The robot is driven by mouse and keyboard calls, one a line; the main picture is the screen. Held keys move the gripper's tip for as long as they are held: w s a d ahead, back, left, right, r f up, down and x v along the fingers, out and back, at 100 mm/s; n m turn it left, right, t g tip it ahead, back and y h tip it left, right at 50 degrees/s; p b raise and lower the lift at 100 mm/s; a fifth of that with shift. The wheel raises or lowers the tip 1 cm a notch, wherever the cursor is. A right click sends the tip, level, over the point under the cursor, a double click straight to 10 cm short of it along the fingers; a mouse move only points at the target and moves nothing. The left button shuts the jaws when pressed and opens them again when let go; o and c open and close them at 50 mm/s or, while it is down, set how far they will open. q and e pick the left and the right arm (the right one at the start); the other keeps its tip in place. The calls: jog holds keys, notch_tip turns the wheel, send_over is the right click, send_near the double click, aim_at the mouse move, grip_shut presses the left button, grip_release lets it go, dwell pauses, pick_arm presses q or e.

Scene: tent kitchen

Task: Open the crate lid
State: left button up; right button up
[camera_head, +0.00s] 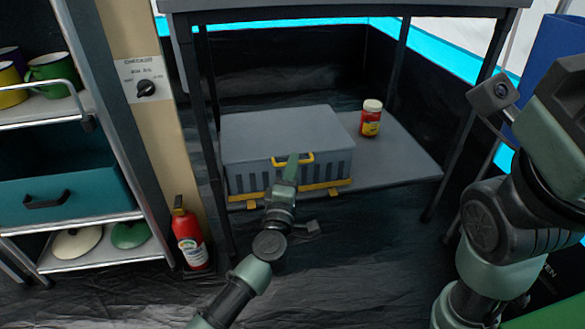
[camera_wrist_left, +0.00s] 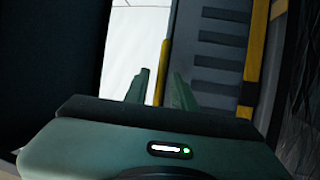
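The crate (camera_head: 287,126) is a grey box with a flat lid, standing under the table. Its lid looks closed. A yellow handle (camera_head: 307,157) sits at the lid's front edge and also shows in the left wrist view (camera_wrist_left: 164,60). My left gripper (camera_head: 292,160) is at this handle, in front of the crate. In the left wrist view its two fingers (camera_wrist_left: 160,86) are apart, with the yellow handle between them; I cannot tell whether they touch it. My right arm is at the right of the head view, and its fingertips do not show.
A red jar (camera_head: 371,118) stands right of the crate on the grey shelf board (camera_head: 405,160). The table (camera_head: 340,6) spans above, with legs at both sides. A fire extinguisher (camera_head: 189,236) and a shelf unit stand at the left. The floor in front is clear.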

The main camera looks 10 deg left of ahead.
pick_arm(q)
grip_shut()
dwell(1.2)
